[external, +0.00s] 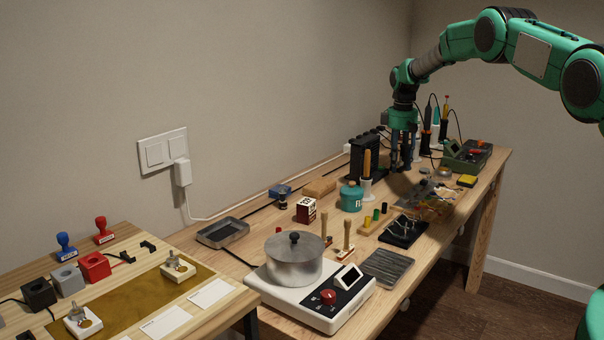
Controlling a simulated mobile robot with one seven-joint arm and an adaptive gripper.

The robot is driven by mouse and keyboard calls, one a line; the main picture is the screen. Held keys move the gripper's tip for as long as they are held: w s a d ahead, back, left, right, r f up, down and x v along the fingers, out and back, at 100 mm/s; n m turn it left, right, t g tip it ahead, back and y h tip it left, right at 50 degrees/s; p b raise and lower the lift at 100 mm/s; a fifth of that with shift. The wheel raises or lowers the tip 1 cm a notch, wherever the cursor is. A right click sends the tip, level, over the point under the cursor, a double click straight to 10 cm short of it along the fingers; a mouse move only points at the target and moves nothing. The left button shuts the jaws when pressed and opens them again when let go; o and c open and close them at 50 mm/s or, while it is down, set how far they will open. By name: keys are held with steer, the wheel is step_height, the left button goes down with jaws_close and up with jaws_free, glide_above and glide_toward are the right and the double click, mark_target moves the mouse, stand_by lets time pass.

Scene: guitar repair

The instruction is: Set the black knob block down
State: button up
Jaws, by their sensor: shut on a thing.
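My gripper (402,163) points straight down over the back half of the long workbench, with its two dark fingers low. It is shut on a small piece, taken to be the black knob block, which is too dark and small to make out between the fingers. I cannot tell whether the piece touches the bench. The gripper is just right of a tall black unit (364,158) and behind a tool with an orange handle (367,163) in a white holder.
The workbench (232,265) is crowded. Yellow, green and black pegs (384,208), a teal pot (351,197) and a black tray (403,232) stand in front of my gripper. Cables and small parts (434,198) lie to its right, with a green case (466,153) beyond. The wall is close behind.

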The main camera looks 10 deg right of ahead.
mark_target(398, 166)
steer(key=shift+f+b, duration=0.3)
steer(key=shift+f, duration=1.3)
steer(key=shift+f, duration=0.15)
steer(key=o, duration=0.9)
steer(key=shift+c, duration=0.2)
step_height(398, 166, up, 12)
steer(key=p, duration=0.2)
steer(key=shift+r, duration=0.2)
